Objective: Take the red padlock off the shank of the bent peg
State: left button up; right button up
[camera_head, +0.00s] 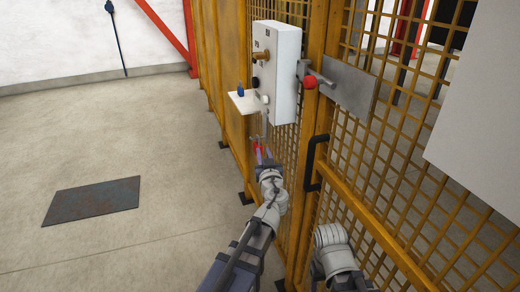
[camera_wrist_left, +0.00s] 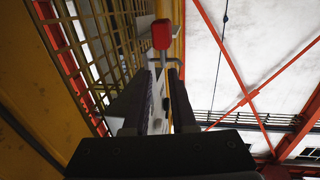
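The red padlock (camera_wrist_left: 162,33) shows in the left wrist view just past my fingertips, beside a grey bent metal piece (camera_wrist_left: 179,56); I cannot tell peg from shackle there. In the head view, a thin grey piece (camera_head: 263,125) hangs below the white control box, and a small patch of red shows by my left fingertips. My left gripper (camera_head: 262,151), also in the left wrist view (camera_wrist_left: 161,73), has its dark fingers apart, with the grey metal between or beyond the tips. Contact cannot be made out. My right gripper is not in view.
The white control box (camera_head: 283,70) with a small shelf (camera_head: 244,103) is on the yellow mesh fence. A latch with a red knob (camera_head: 310,82) and a black handle (camera_head: 315,160) are to the right. The floor on the left is open, with a dark mat (camera_head: 92,201).

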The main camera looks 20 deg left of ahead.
aim_at(259, 144)
pick_arm(q)
jog(key=shift+a+f+b+x, duration=0.1)
jog(key=shift+f+b+x, duration=0.1)
jog(key=shift+x, duration=1.2)
jog(key=shift+a+f+b+x, duration=0.1)
jog(key=shift+f+b+x, duration=0.05)
jog(key=shift+x, duration=1.25)
jog(key=shift+s, duration=0.15)
grip_shut()
